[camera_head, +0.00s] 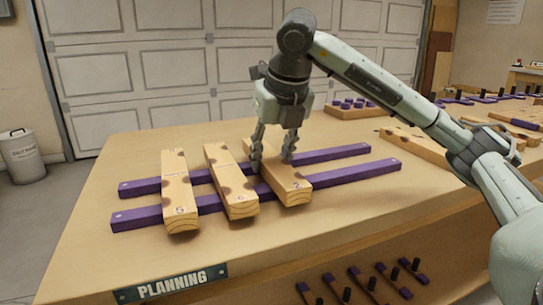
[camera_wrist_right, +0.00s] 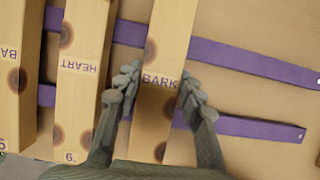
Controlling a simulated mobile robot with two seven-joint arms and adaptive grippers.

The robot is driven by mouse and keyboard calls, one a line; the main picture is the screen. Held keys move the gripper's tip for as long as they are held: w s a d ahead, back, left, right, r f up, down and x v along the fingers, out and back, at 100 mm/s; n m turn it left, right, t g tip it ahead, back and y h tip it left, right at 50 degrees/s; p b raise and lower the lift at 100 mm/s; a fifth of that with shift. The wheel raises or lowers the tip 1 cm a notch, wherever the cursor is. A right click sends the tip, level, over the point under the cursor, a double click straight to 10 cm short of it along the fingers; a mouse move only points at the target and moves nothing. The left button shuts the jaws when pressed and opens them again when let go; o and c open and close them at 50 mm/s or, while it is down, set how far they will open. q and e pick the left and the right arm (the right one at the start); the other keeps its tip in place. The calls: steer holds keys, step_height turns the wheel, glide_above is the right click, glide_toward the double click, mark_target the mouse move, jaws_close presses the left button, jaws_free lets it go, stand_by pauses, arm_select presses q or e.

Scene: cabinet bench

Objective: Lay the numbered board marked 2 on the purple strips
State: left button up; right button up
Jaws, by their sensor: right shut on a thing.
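Two long purple strips, a rear one (camera_head: 332,155) and a front one (camera_head: 352,175), lie roughly parallel on the bench. My right gripper (camera_head: 272,160) is shut on the rightmost wooden board (camera_head: 290,188), its fingers on both long sides. This board lies across both strips, or very close above them; I cannot tell which. In the right wrist view the held board (camera_wrist_right: 160,105) reads "BARK"; its number is not readable. A middle board (camera_head: 231,182), marked 6 and "HEART" in the wrist view, and a left board (camera_head: 177,190) lie across the strips. My left gripper is not in view.
The strips' right ends are bare. More boards (camera_head: 415,145) lie at the right of the bench, behind my right arm. A block with purple pegs (camera_head: 355,107) stands at the back. A bin (camera_head: 22,158) stands left.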

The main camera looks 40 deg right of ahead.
steer(key=o, duration=1.3)
steer(key=shift+o, duration=0.2)
steer(key=shift+r+p, duration=3.15)
steer(key=shift+r, duration=0.85)
